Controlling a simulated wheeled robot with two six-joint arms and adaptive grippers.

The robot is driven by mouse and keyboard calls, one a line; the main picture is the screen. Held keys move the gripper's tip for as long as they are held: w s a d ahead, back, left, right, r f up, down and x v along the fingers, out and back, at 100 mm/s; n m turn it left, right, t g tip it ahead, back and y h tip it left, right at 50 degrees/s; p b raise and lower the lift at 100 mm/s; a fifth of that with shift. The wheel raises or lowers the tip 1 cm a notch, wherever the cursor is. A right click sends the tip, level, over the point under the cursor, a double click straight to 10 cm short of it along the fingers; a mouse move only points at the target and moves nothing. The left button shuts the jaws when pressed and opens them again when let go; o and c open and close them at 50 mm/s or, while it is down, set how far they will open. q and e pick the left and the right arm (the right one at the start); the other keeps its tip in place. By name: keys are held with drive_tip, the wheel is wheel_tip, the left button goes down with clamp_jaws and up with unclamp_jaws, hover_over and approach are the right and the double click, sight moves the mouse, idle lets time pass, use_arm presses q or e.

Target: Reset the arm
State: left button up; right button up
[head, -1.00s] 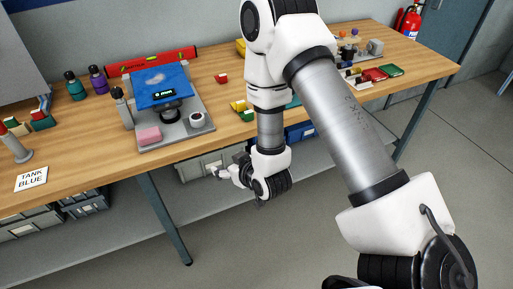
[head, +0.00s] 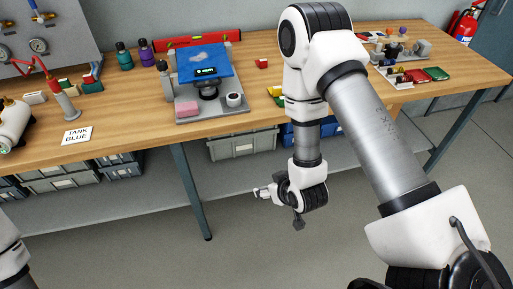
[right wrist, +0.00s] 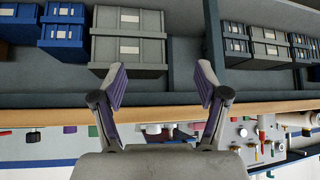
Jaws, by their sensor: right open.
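My right arm (head: 375,120) crosses the right half of the head view, bent, with its forearm hanging down in front of the workbench. My right gripper (head: 261,192) is at its lower end, pointing left below the tabletop's front edge, apart from everything. In the right wrist view my right gripper (right wrist: 162,75) shows its two fingers spread wide, with nothing between them. Only a piece of my left arm (head: 12,255) shows at the lower left of the head view; its gripper is out of frame.
The wooden workbench (head: 140,141) carries a grey stand with a blue top (head: 204,64), a "TANK BLUE" card (head: 77,135), a gauge panel (head: 50,40) and bottles. Grey bins (head: 243,145) sit on the shelf below. A bench leg (head: 190,190) stands left of my gripper. The front floor is clear.

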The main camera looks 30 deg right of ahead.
drive_tip(key=shift+s+f, duration=0.1)
drive_tip(key=s+f+g, duration=0.4)
drive_tip(key=s+f, duration=0.1)
drive_tip(key=s, duration=0.4)
drive_tip(key=s+a+f+g, duration=0.1)
drive_tip(key=s+f+g, duration=0.3)
drive_tip(key=s, duration=0.6)
drive_tip(key=shift+s+a+f+m, duration=0.3)
drive_tip(key=shift+f, duration=0.15)
